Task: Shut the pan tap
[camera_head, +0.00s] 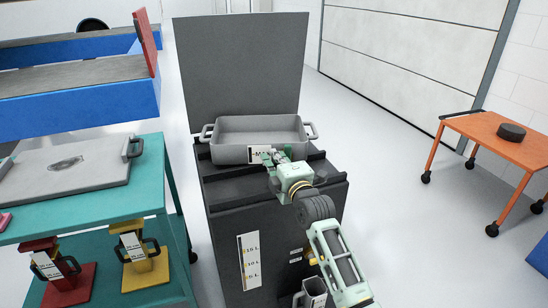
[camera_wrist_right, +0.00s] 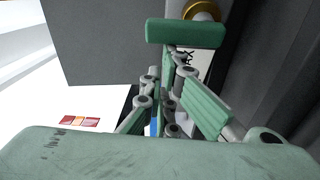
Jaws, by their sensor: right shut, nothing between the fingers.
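The grey pan (camera_head: 232,154) sits on top of a dark cabinet, with a white MAX label (camera_head: 259,154) on its front. The pan tap has a green lever (camera_head: 288,150), which stands about upright at the pan's front. In the right wrist view the lever (camera_wrist_right: 185,33) crosses the top, with a brass ring (camera_wrist_right: 203,10) behind it. My right gripper (camera_head: 269,157) is shut and empty, just left of the lever. Its fingers (camera_wrist_right: 180,65) point towards the lever; I cannot tell whether they touch. The tap's body is mostly hidden. My left gripper is out of view.
The dark cabinet (camera_head: 225,222) has a raised back panel (camera_head: 240,60). A teal cart (camera_head: 100,205) with a grey lid and jugs stands at left, close to the cabinet. An orange table (camera_head: 480,130) stands at right. The floor between is clear.

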